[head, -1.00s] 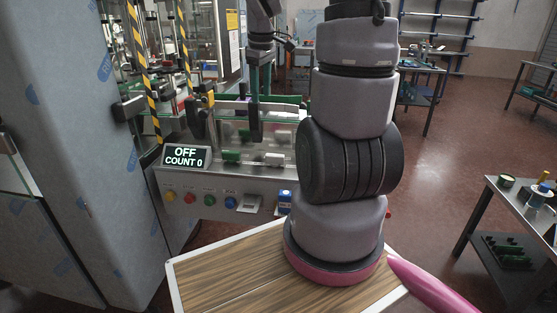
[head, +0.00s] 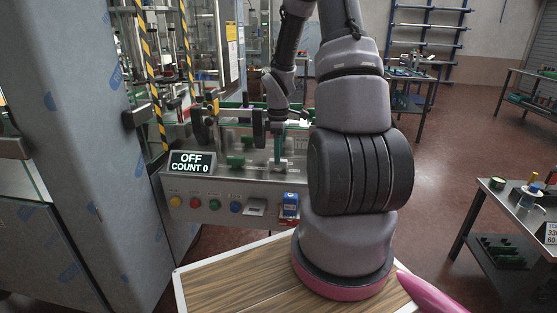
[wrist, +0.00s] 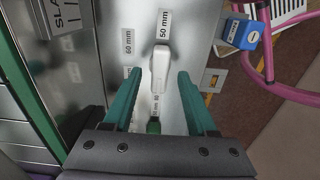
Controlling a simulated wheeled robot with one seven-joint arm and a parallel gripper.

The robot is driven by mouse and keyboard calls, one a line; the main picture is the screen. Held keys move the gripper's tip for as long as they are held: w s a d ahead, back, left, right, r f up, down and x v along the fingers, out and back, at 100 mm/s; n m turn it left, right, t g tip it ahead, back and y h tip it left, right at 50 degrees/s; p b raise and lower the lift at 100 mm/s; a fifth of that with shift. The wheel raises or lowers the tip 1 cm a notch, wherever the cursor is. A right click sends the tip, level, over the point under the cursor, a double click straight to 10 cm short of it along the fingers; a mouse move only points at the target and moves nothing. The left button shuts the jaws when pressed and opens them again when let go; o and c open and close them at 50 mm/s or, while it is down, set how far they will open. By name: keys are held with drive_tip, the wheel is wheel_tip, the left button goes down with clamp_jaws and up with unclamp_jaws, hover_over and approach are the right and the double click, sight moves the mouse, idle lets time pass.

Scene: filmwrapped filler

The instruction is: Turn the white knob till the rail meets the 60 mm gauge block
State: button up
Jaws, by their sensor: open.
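The white knob (wrist: 160,62) is a pale upright bar on the steel panel, under a "50 mm" label, in the wrist view. My gripper (wrist: 159,76) is open, with one teal finger on each side of the knob and a gap on both sides. In the head view my gripper (head: 278,148) is over the machine's sloping panel and largely hides the knob. A blue block (wrist: 243,34) with a small label lies to the right; it also shows in the head view (head: 290,205). Its marking is unreadable. I cannot make out the rail.
A green knob (head: 235,160) sits on the panel to the left. The display (head: 191,163) reads "OFF COUNT 0", above a row of coloured buttons (head: 195,203). A pink tube (wrist: 268,50) runs at the right in the wrist view. A wooden top (head: 235,275) lies in front.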

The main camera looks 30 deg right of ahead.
drive_tip(key=shift+f, duration=1.15)
clamp_jaws()
drive_tip(key=shift+m, duration=0.3)
